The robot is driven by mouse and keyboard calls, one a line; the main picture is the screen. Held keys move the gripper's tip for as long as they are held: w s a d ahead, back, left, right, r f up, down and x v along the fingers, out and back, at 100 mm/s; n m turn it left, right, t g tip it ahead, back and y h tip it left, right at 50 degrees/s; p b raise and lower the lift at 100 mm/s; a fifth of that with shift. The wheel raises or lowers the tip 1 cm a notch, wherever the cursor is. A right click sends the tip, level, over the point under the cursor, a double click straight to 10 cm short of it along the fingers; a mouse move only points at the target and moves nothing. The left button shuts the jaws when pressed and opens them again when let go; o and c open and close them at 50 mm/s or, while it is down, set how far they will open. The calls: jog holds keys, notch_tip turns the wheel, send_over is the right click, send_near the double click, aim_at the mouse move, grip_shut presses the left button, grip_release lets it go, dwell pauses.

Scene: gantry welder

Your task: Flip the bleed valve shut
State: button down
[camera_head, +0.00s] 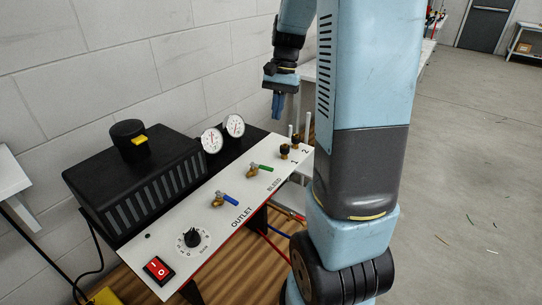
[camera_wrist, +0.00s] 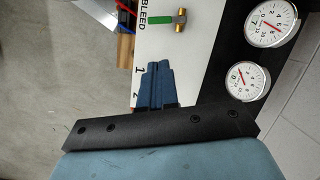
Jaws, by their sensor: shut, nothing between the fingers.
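The bleed valve (camera_head: 254,168) has a brass body and a green lever, on the white sloping panel near the BLEED label. Its lever points right along the panel in the head view. In the wrist view the bleed valve (camera_wrist: 180,22) is at the top, with the green lever pointing left toward the label. My gripper (camera_head: 277,116) is above the far end of the panel, apart from the valve, with its blue fingers pointing down. In the wrist view my gripper (camera_wrist: 157,66) has its fingers together and empty, below the valve in the picture.
The outlet valve (camera_head: 225,199) with a blue lever sits nearer on the white panel (camera_head: 190,225). Two gauges (camera_head: 212,140) stand behind. Two black-topped fittings (camera_head: 285,150), marked 1 and 2, are at the far end. A black knob (camera_head: 192,238) and red switch (camera_head: 158,269) are at the near end.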

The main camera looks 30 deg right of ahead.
aim_at(262, 167)
jog(key=shift+m+g+y, duration=0.4)
jog(key=shift+m+g, duration=0.2)
jog(key=shift+m, duration=0.2)
notch_tip(262, 167, down, 14)
jog(key=shift+w+d+r, duration=0.1)
jog(key=shift+r, duration=0.05)
jog(key=shift+s+a, duration=0.75)
jog(key=shift+a, duration=0.15)
jog(key=shift+s+a, duration=0.55)
jog(key=shift+a, duration=0.15)
jog(key=shift+d, duration=0.1)
